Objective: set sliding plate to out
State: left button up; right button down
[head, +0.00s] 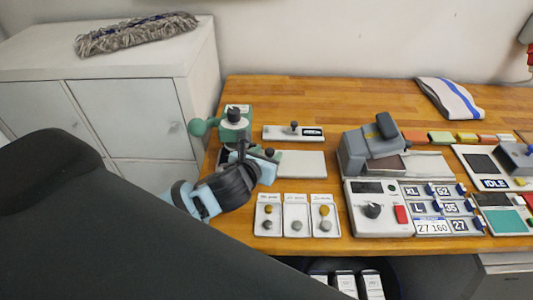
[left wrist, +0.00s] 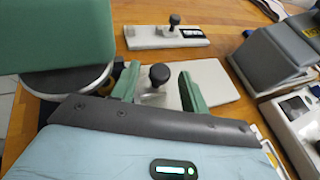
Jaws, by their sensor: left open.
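The pale plate, which looks like the sliding plate (head: 302,164), lies flat on the wooden bench to the right of the green press (head: 236,122). In the left wrist view the plate (left wrist: 215,82) carries a black knob (left wrist: 160,74) near its left end. My left gripper (head: 265,159) is over that left end. In the left wrist view its green fingers (left wrist: 158,88) are apart, one on each side of the knob. I cannot tell whether they touch it. My arm hides part of the press base. My right gripper is not in view.
A slide switch with a black knob (head: 293,132) stands behind the plate. A grey clamp-like machine (head: 372,148) is to the right. Three small trays with buttons (head: 297,215) lie in front. Bare wood shows behind the switch.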

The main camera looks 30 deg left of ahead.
pick_arm(q)
jog(key=shift+w+f, duration=0.1)
jog(key=shift+w, duration=0.1)
grip_shut()
dwell(0.3)
jog(key=w+d, duration=0.2)
jog(key=d, duration=0.2)
jog(key=w+d, duration=0.1)
jog(key=d, duration=0.3)
jog(key=w+d, duration=0.2)
jog(key=d, duration=0.2)
jog(key=shift+w, duration=0.35)
grip_release()
jog(key=shift+w+d, duration=0.1)
jog(key=shift+d, duration=0.05)
